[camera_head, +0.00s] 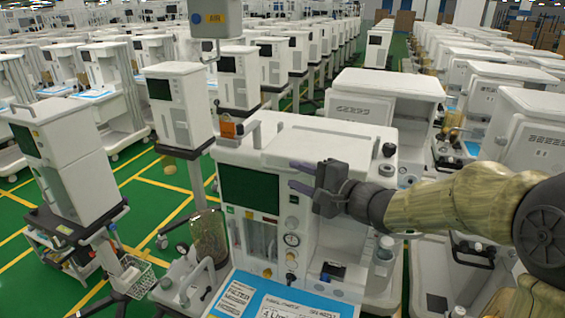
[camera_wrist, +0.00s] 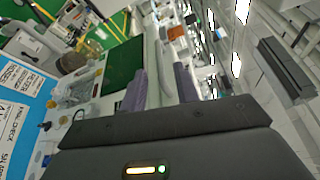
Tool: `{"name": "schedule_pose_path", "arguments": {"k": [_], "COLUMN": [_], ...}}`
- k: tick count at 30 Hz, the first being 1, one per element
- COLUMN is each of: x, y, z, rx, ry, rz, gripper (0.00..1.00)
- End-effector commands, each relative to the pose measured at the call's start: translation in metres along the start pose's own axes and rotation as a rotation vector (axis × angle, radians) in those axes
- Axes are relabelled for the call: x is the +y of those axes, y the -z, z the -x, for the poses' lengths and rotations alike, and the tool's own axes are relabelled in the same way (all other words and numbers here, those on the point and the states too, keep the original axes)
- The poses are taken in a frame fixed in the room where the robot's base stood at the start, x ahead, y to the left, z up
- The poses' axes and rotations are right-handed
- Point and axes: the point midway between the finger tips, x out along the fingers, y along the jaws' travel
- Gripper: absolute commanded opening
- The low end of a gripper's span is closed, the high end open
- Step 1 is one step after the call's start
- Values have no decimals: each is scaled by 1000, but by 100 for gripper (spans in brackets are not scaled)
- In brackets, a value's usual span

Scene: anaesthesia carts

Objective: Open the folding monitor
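The nearest anaesthesia cart has a dark green screen (camera_head: 248,188) in a white housing on its upper front; the screen also shows in the wrist view (camera_wrist: 122,65). I cannot tell for sure which of these is the folding monitor. My gripper (camera_head: 291,175) is to the right of the screen, pointing left, with its two purple-grey fingers apart. In the wrist view the fingers (camera_wrist: 160,68) stand on either side of a white part; whether they touch it is unclear.
A blue-and-white labelled work surface (camera_head: 275,298) juts out below the screen. Gauges and knobs (camera_head: 291,240) sit under my gripper, and a clear canister (camera_head: 208,238) is at the left. Other carts stand close at the right. Green floor (camera_head: 155,195) is open at the left.

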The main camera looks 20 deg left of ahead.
Motion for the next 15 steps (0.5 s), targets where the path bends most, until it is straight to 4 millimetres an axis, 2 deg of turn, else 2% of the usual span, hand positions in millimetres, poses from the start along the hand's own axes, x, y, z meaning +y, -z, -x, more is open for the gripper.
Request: {"name": "schedule_pose_path", "arguments": {"k": [3, 9, 15], "x": [-3, -2, 0], "y": [-1, 0, 0], "z": [-20, -45, -53], "rx": [-2, -2, 1], "ry": [0, 0, 0], "rz": [-2, -2, 1], "gripper": [31, 31, 31]}}
